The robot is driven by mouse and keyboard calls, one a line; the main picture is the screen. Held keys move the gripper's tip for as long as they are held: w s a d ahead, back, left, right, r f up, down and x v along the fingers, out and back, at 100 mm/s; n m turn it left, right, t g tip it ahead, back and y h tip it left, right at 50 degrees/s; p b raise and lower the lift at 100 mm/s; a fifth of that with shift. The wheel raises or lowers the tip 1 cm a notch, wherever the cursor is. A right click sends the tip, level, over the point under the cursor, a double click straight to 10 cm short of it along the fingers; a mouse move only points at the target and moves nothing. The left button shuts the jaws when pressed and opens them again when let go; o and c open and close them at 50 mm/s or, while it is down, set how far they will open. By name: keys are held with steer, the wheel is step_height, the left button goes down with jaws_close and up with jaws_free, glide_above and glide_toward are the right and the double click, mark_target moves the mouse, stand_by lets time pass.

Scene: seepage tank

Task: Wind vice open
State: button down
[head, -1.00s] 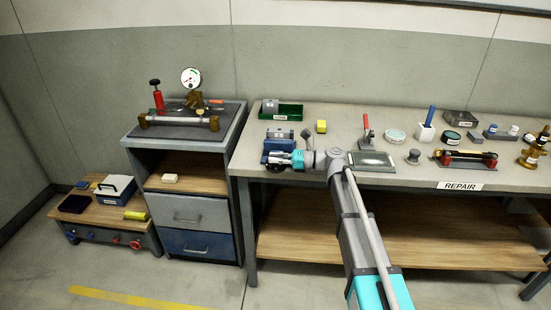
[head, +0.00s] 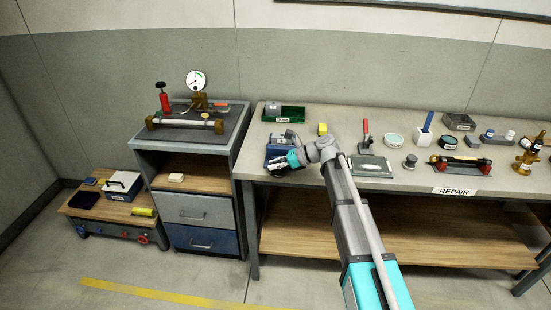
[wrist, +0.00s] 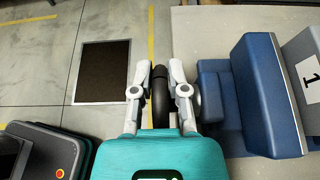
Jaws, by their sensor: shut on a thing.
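The blue vice (head: 279,152) stands at the left front corner of the repair bench. In the wrist view its blue body (wrist: 265,95) fills the right side, beside a grey block (wrist: 306,66) marked "1". My gripper (head: 277,165) is at the front of the vice, partly hidden by my own wrist. In the wrist view my gripper (wrist: 161,76) has its two fingers closed around the black vice handle (wrist: 160,98). The handle lies just left of the blue body. The vice's jaw gap is not clear.
A green tray (head: 292,114) and a yellow block (head: 322,129) sit behind the vice. A red-handled clamp tool (head: 366,133) and flat plate (head: 371,171) lie to its right. A cabinet (head: 200,214) stands left of the bench. Floor is open in front.

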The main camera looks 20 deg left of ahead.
steer(key=shift+h+p, duration=0.4)
steer(key=shift+h, duration=0.1)
steer(key=c, duration=0.9)
jaws_free()
steer(key=shift+f+y+b, duration=0.15)
steer(key=shift+y+b, duration=0.25)
steer(key=shift+b, duration=0.3)
